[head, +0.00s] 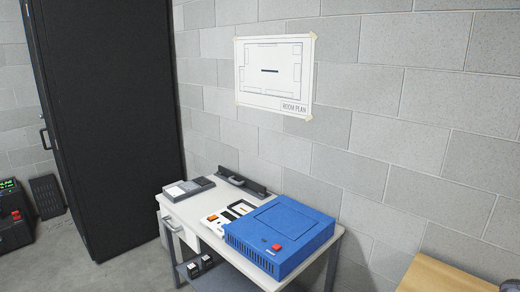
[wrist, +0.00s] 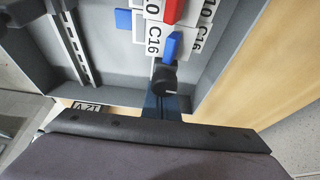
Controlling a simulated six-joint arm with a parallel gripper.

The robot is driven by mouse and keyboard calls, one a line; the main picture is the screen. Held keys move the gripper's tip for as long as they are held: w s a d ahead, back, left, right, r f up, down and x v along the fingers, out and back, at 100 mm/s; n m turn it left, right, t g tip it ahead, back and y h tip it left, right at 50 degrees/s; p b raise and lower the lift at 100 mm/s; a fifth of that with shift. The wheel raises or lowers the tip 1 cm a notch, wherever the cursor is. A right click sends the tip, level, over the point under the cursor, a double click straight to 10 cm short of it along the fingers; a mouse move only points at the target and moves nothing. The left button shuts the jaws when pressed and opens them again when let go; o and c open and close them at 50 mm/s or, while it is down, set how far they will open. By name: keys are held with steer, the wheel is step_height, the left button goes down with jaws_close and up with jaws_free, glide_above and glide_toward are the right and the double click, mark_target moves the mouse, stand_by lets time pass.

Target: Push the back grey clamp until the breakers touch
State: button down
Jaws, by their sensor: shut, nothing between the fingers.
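In the wrist view, white breakers (wrist: 152,10) marked C16 stand in a grey tray-like enclosure, with blue levers and a red lever. My gripper (wrist: 165,78) is shut and empty, its dark fingertips just below a blue lever in the picture. I cannot tell whether the tips touch anything. I cannot make out the back grey clamp for certain; it may be hidden by my fingers or by the breakers. I cannot tell whether the breakers touch. The head view shows neither my gripper nor the breakers.
A slotted metal rail (wrist: 78,45) lies left of the breakers, inside the enclosure's grey wall (wrist: 222,75). A wooden surface (wrist: 262,65) lies outside it. The head view shows a white table (head: 200,232) with a blue box (head: 280,237), and a black cabinet (head: 105,120).

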steer(key=shift+w+a, duration=0.15)
steer(key=shift+w, duration=0.05)
stand_by(0.5)
steer(key=shift+w+a, duration=0.2)
steer(key=shift+s+d+b, duration=0.4)
stand_by(0.4)
step_height(320, 180, up, 10)
steer(key=p, duration=0.5)
stand_by(0.4)
